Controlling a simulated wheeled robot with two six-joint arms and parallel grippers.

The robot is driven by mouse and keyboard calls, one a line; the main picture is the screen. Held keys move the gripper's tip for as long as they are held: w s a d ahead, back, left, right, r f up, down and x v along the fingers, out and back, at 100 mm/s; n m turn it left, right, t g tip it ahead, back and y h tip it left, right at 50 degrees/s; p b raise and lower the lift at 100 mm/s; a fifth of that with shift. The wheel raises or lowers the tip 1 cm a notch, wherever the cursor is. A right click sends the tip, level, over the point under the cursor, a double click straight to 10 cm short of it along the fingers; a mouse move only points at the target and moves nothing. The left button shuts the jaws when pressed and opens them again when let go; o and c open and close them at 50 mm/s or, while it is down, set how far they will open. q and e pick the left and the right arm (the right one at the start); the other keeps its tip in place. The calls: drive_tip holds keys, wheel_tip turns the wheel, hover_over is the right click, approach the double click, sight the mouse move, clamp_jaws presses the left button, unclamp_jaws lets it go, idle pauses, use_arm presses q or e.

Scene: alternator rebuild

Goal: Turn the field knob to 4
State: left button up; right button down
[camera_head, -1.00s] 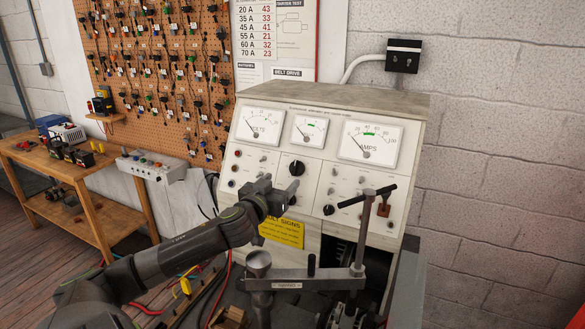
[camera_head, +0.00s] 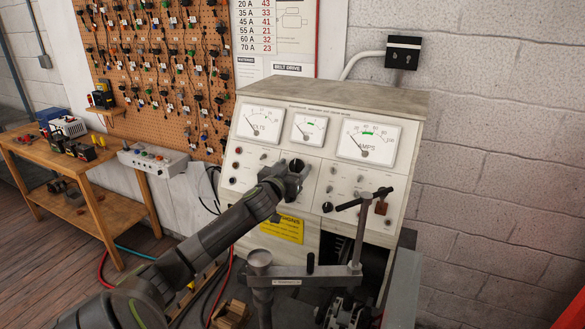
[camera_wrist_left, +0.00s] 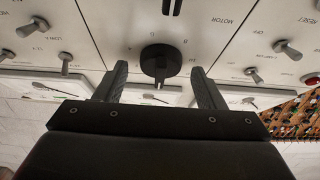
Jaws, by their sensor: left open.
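The field knob (camera_wrist_left: 160,62) is a round black knob with a pale pointer mark on the white panel. In the left wrist view it sits between the two fingers of my left gripper (camera_wrist_left: 160,85), a little beyond their tips. In the head view the knob (camera_head: 297,164) shows just above my left gripper (camera_head: 290,180). My left gripper is open, its fingers on either side of the knob with gaps. My right gripper is not in view.
The test bench panel (camera_head: 330,178) carries three meters, including the amps meter (camera_head: 368,141), and several toggle switches. A metal clamp stand with a T-handle (camera_head: 362,198) stands in front, right of my left arm. A wooden table (camera_head: 85,175) stands at the left.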

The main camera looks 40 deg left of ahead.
use_arm(q)
drive_tip(key=c, duration=1)
drive_tip(key=shift+o, duration=0.2)
